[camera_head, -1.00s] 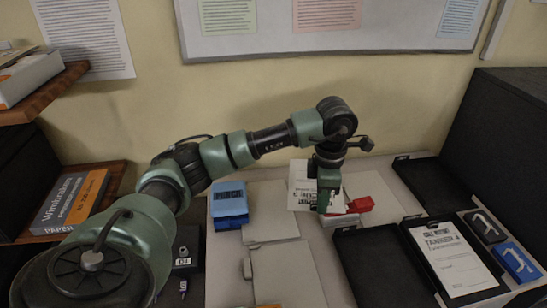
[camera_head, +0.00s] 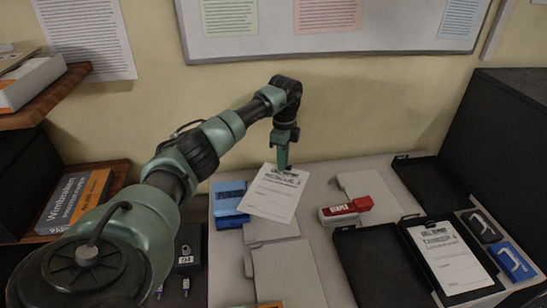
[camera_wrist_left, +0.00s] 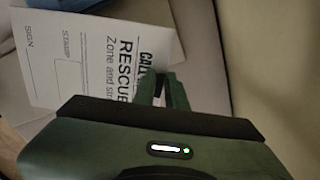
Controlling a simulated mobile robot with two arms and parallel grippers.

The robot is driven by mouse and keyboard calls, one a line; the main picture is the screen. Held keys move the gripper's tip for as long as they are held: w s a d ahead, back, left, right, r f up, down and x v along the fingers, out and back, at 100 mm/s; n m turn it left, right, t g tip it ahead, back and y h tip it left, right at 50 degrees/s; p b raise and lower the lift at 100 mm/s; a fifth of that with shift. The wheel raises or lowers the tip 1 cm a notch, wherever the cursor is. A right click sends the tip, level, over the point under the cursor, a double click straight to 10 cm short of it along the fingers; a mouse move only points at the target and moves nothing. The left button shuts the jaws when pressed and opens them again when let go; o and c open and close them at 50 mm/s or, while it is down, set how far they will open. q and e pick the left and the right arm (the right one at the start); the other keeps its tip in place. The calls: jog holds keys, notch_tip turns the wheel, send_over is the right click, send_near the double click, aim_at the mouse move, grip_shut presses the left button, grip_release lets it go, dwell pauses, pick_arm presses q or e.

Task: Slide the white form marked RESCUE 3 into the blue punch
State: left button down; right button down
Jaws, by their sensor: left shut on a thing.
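The white form marked RESCUE (camera_head: 272,196) hangs from my left gripper (camera_head: 283,166), which is shut on its top edge. The form is tilted, with its lower left edge close to the blue punch (camera_head: 230,196). Whether the form touches the punch I cannot tell. The form also shows in the left wrist view (camera_wrist_left: 95,60), with its RESCUE heading near the gripper fingers (camera_wrist_left: 158,92). A blue corner of what looks like the punch (camera_wrist_left: 36,15) is at the top left there. My right gripper is not in view.
A red and white stapler (camera_head: 346,210) stands to the right. Grey folders (camera_head: 285,270) lie below the form. A wall with a noticeboard is behind.

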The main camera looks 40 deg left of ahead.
aim_at(265, 176)
pick_arm(q)
jog(key=n, duration=0.1)
jog(key=a+n, duration=0.2)
jog(key=shift+s+a+f+n, duration=0.15)
jog(key=shift+f+n, duration=0.1)
jog(key=shift+n, duration=0.15)
jog(key=shift+s+a+f+n+b, duration=0.1)
jog(key=shift+a+f+n+b, duration=0.2)
jog(key=shift+f+n+b, duration=0.3)
jog(key=shift+s+a+f+n+b, duration=0.1)
jog(key=shift+a+f+n+b, duration=0.25)
jog(key=shift+f, duration=0.4)
jog(key=f+b, duration=0.4)
jog(key=shift+s+a+f, duration=0.15)
jog(key=shift+s+f, duration=0.05)
jog(key=shift+f, duration=0.2)
jog(key=shift+s, duration=0.1)
jog(key=shift+s+a+f, duration=0.1)
jog(key=shift+s+a+p, duration=0.15)
jog(key=shift+p, duration=0.25)
jog(key=shift+s+a+p, duration=0.4)
jog(key=shift+s+p, duration=0.05)
jog(key=shift+s, duration=0.05)
jog(key=shift+s+a+p, duration=0.3)
jog(key=shift+s, duration=0.05)
